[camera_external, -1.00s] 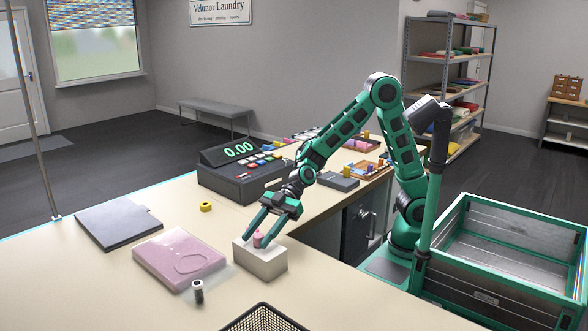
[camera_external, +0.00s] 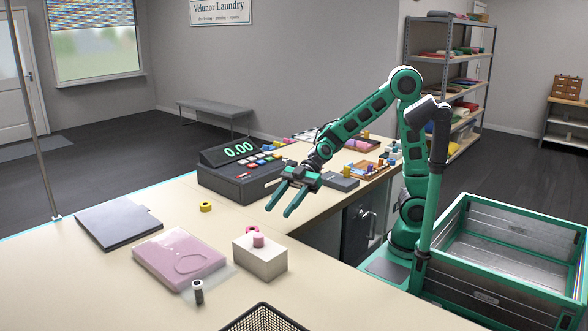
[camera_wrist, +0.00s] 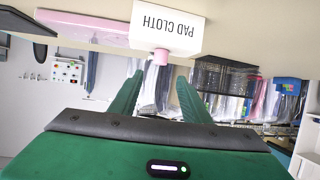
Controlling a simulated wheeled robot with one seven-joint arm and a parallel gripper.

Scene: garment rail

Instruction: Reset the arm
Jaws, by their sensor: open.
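My gripper (camera_external: 281,203) is open and empty, raised in the air to the right of and above the white box (camera_external: 259,260). In the wrist view its two green fingers (camera_wrist: 158,95) stand apart with nothing between them. The white box (camera_wrist: 172,25) there carries the words PAD CLOTH, seen upside down. A pink knob-like piece (camera_external: 258,240) sits on top of the box.
A pink folded garment in clear wrap (camera_external: 180,258), a small dark-and-white spool (camera_external: 198,291), a yellow roll (camera_external: 206,206) and a grey folder (camera_external: 117,226) lie on the counter. A cash register (camera_external: 240,175) stands behind my gripper. A wire basket (camera_external: 262,318) is at the front edge.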

